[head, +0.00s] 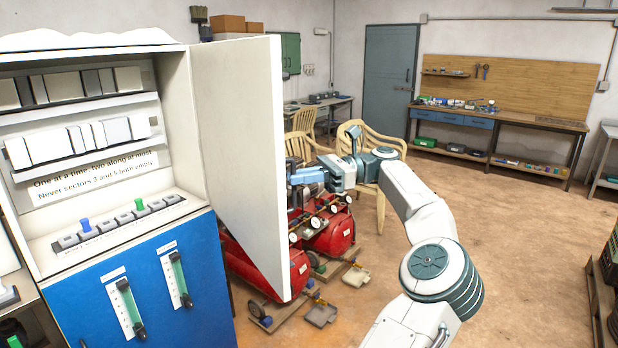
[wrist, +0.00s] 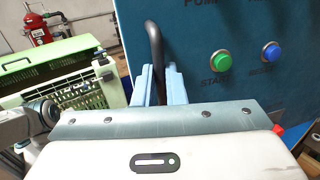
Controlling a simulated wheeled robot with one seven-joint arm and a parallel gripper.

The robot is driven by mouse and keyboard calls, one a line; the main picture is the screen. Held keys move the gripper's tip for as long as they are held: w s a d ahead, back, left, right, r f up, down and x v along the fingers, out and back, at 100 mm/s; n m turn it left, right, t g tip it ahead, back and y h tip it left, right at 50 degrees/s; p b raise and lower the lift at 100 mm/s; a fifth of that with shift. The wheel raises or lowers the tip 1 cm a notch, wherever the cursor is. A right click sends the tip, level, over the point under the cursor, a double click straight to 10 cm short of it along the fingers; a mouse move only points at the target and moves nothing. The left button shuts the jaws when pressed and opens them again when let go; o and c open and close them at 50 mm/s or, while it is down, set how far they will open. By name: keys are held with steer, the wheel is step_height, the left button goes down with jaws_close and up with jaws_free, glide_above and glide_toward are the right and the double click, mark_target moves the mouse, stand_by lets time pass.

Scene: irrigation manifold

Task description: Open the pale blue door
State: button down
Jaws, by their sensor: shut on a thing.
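A cabinet (head: 100,130) stands at the left of the head view. Its door (head: 240,150) is swung well out from the opening, showing its pale inner face. My gripper (head: 297,178) is just right of the door's free edge, on its outer side. In the wrist view a blue panel (wrist: 235,85) carries a green START button (wrist: 219,61) and a blue RESET button (wrist: 271,51). A black bar handle (wrist: 154,42) is on this panel. My gripper's pale blue fingers (wrist: 160,80) are shut around the handle. The handle's lower end is hidden.
Red compressors (head: 330,232) stand behind and beside the door. Plastic chairs (head: 370,150) stand beyond my gripper. A grey-blue room door (head: 389,80) is shut in the back wall. A green crate (wrist: 75,75) is left in the wrist view. The floor (head: 520,240) at right is mostly clear.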

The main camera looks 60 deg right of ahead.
steer(key=shift+w+r, duration=0.35)
steer(key=shift+r, duration=0.05)
steer(key=c, duration=1.6)
jaws_free()
steer(key=shift+w, duration=0.1)
steer(key=shift+c, duration=0.2)
steer(key=shift+o, duration=0.7)
steer(key=shift+w+f, duration=0.25)
steer(key=shift+w, duration=0.3)
steer(key=shift+s+d+f, duration=0.15)
steer(key=shift+s+f, duration=0.05)
steer(key=shift+s, duration=0.1)
steer(key=shift+d, duration=0.1)
